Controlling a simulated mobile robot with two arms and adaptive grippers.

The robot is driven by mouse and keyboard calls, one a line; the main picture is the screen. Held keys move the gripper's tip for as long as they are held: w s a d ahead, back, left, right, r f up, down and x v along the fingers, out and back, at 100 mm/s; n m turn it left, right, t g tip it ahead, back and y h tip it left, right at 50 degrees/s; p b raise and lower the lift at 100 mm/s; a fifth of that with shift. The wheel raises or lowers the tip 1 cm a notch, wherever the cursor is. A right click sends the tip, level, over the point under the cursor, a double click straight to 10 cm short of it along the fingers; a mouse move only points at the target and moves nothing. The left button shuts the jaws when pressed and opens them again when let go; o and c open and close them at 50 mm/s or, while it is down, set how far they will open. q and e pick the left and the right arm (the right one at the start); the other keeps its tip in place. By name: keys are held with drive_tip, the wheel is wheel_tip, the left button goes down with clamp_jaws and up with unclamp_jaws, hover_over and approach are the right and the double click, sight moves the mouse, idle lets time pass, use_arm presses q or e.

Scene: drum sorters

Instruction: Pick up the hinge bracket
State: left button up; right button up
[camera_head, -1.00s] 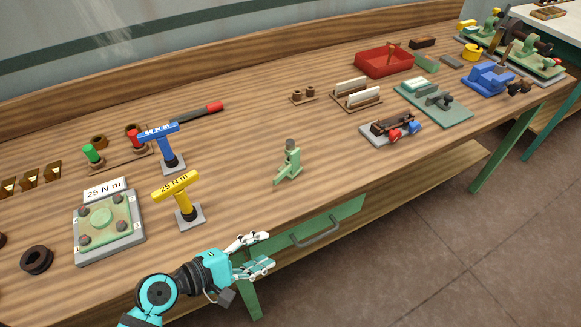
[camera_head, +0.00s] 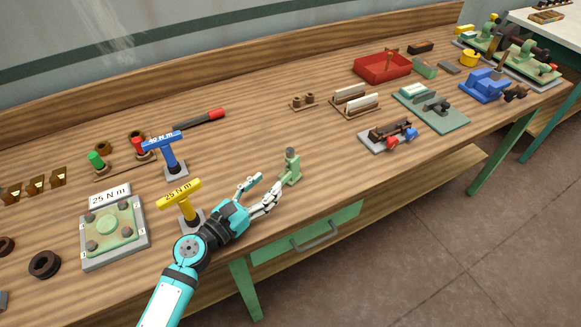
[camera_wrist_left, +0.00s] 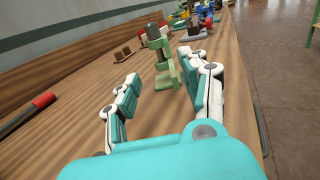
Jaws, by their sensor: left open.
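The hinge bracket (camera_head: 291,168) is a small pale green upright piece with a dark top, standing on the wooden bench near its front edge. My left gripper (camera_head: 264,186) is open just to the left of the bracket, fingers pointing at it. In the left wrist view the bracket (camera_wrist_left: 160,58) stands ahead, between and beyond the two spread fingers (camera_wrist_left: 160,90). Its lower right side is close to the right finger; I cannot tell whether they touch. My right gripper is not in view.
A yellow 25 N m torque tool (camera_head: 181,205) stands close behind my left wrist, with a blue one (camera_head: 170,155) beyond. A plate with bolts (camera_head: 113,236) lies left. A small vise-like piece on a grey base (camera_head: 388,136) is to the right. The bench around the bracket is clear.

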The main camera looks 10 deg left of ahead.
sight(283, 173)
use_arm(q)
drive_tip(key=x, duration=0.3)
drive_tip(key=p+x, duration=0.1)
drive_tip(key=x, duration=0.3)
drive_tip(key=shift+d+f, duration=0.15)
drive_tip(key=shift+d, duration=0.4)
drive_tip(key=shift+s, duration=0.1)
clamp_jaws()
